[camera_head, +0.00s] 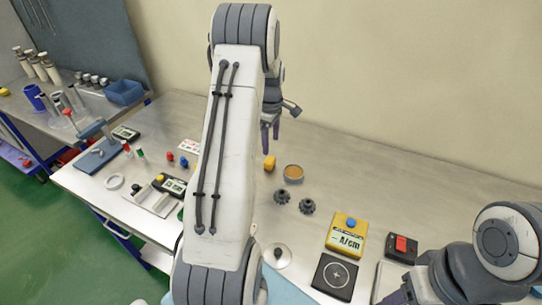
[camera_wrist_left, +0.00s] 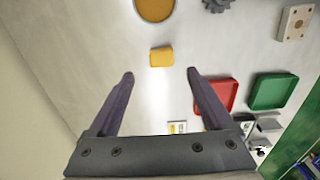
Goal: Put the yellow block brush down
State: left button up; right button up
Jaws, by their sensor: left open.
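The yellow block brush (camera_head: 269,162) rests on the grey metal table (camera_head: 345,185), to the right of my left arm in the head view. It shows in the left wrist view (camera_wrist_left: 161,56) as a small yellow block just beyond my fingertips, lined up with the gap between them. My left gripper (camera_head: 270,133) is open and empty above the table, pointing down, apart from the brush. It also shows in the left wrist view (camera_wrist_left: 160,76) with both fingers spread. My right arm shows at the lower right of the head view, but its gripper is not in view.
A round tan-filled dish (camera_head: 293,173) and two dark gears (camera_head: 307,206) are close to the brush. A yellow device (camera_head: 347,236) and a red-buttoned box (camera_head: 402,248) stand to the right. Red (camera_wrist_left: 220,93) and green (camera_wrist_left: 273,91) trays show in the wrist view. The table's back right is clear.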

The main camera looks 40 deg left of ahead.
pick_arm(q)
jog(key=shift+d+r, duration=0.1)
jog(key=shift+r, duration=1.45)
jog(key=s+d+r+m, duration=0.2)
jog(key=d+m, duration=0.2)
jog(key=d, duration=0.5)
jog(key=s+d+r+m, duration=0.25)
jog(key=d+m, duration=0.25)
jog(key=d, duration=0.4)
jog(key=s+d+r+m, duration=0.2)
jog(key=d+r+m, duration=0.15)
jog(key=d, duration=0.55)
jog(key=s+d+m, duration=0.5)
jog(key=s+m, duration=0.2)
jog(key=s, duration=0.3)
jog(key=s+d+m+h, duration=0.1)
jog(key=s+d+m, duration=0.4)
jog(key=s+m, duration=0.3)
jog(key=s, duration=0.3)
jog(key=shift+s+d+f, duration=0.25)
